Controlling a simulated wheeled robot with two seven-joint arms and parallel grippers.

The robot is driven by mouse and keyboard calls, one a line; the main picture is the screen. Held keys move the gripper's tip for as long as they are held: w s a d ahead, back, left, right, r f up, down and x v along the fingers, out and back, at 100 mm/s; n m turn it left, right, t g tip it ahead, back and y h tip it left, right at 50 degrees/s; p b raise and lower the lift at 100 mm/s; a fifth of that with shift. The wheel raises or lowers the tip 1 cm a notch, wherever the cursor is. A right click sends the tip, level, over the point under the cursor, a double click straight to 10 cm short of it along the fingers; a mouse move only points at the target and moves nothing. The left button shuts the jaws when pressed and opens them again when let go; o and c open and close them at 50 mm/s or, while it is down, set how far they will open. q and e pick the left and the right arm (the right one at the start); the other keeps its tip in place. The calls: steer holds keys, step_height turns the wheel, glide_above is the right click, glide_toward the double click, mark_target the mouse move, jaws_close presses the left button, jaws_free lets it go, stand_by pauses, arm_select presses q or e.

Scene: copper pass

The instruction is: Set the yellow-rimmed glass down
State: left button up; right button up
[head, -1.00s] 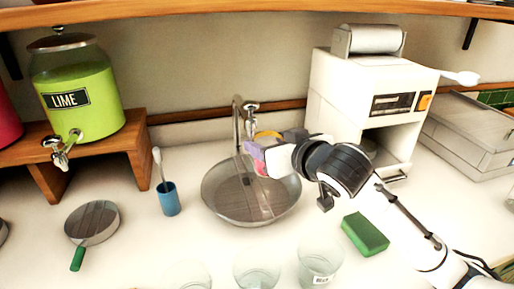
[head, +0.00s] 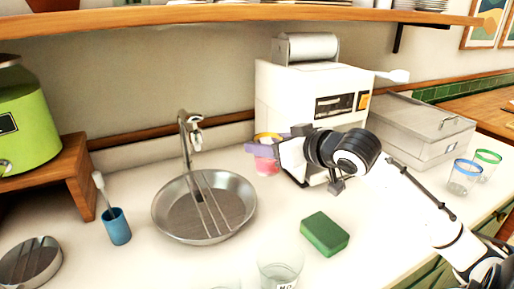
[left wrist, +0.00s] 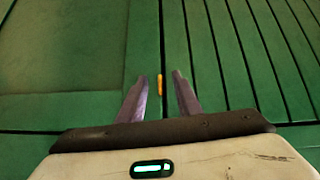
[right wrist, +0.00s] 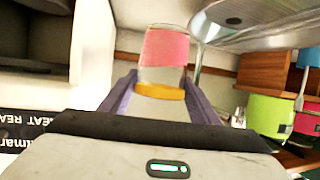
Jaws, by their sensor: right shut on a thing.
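The yellow-rimmed glass (head: 267,139) has pink contents and is held upright by my right gripper (head: 274,151) between the sink basin and the white machine. In the right wrist view the glass (right wrist: 163,62) sits between the two purple fingers (right wrist: 160,98), which are shut on it near its yellow rim. The head view does not show clearly whether its base touches the counter. My left gripper (left wrist: 152,97) shows only in the left wrist view, open and empty, facing green panels.
The metal basin (head: 165,213) and tap (head: 188,140) are left of the glass. The white machine (head: 285,95) is close behind my right gripper. A green sponge (head: 325,234), a clear glass (head: 281,272) and blue-rimmed (head: 463,177) and green-rimmed (head: 487,163) glasses stand around.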

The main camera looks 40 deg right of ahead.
steer(key=shift+s+d+r, duration=0.1)
steer(key=shift+s+d, duration=0.15)
steer(key=shift+d, duration=0.8)
stand_by(0.5)
